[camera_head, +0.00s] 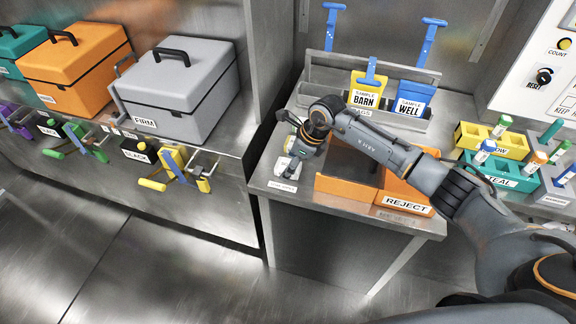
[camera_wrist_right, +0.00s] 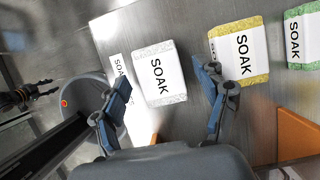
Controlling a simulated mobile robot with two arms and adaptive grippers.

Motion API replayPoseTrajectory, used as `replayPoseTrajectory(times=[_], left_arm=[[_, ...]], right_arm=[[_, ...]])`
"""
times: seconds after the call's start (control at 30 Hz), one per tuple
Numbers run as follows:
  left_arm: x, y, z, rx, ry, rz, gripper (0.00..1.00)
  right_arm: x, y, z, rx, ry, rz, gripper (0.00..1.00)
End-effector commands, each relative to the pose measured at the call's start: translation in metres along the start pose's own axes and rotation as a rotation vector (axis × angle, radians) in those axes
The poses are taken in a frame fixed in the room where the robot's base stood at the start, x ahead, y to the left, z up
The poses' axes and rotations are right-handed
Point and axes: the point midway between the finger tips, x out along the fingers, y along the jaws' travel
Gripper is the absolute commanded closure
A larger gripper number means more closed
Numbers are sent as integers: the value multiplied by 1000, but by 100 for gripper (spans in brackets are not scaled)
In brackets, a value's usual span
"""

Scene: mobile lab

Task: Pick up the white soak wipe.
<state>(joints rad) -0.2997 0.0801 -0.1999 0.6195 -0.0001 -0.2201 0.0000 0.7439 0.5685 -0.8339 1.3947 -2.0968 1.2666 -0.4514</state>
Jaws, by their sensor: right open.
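The white soak wipe (camera_wrist_right: 158,75) is a flat white pack marked SOAK, lying on the metal counter. It also shows beside the gripper in the head view (camera_head: 281,168), partly covered by it. My right gripper (camera_wrist_right: 161,80) is open and empty, with its blue-padded fingers on either side of the white pack in the picture. The wrist view does not show clearly how high the fingers are above it. A dark jointed part at the left edge of the wrist view may be my left gripper (camera_wrist_right: 40,93); it is too small to read.
A yellow soak wipe (camera_wrist_right: 240,52) and a green one (camera_wrist_right: 303,38) lie in line beside the white one. A label card (camera_wrist_right: 120,75) lies near the counter edge. An orange REJECT bin (camera_head: 404,196) stands to the right; a sample rack (camera_head: 330,112) is behind.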

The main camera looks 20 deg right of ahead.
Motion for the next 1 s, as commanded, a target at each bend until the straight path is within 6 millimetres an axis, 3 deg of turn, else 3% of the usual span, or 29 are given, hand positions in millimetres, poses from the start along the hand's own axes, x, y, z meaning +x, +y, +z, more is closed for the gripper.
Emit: replayPoseTrajectory(times=[0.2,0.43,0.47,0.83,1.0], left_arm=[[0,0,0,-1,0,0,63],[0,0,0,-1,0,0,63],[0,0,0,-1,0,0,63],[2,0,0,-1,0,0,63],[11,0,1,0,0,0,63]], right_arm=[[1,0,0,0,0,-1,26],[0,0,0,1,-1,-1,73],[0,0,0,1,-1,-1,75],[-2,-1,1,0,-2,-2,75],[-16,-2,7,-3,-3,-5,75]])
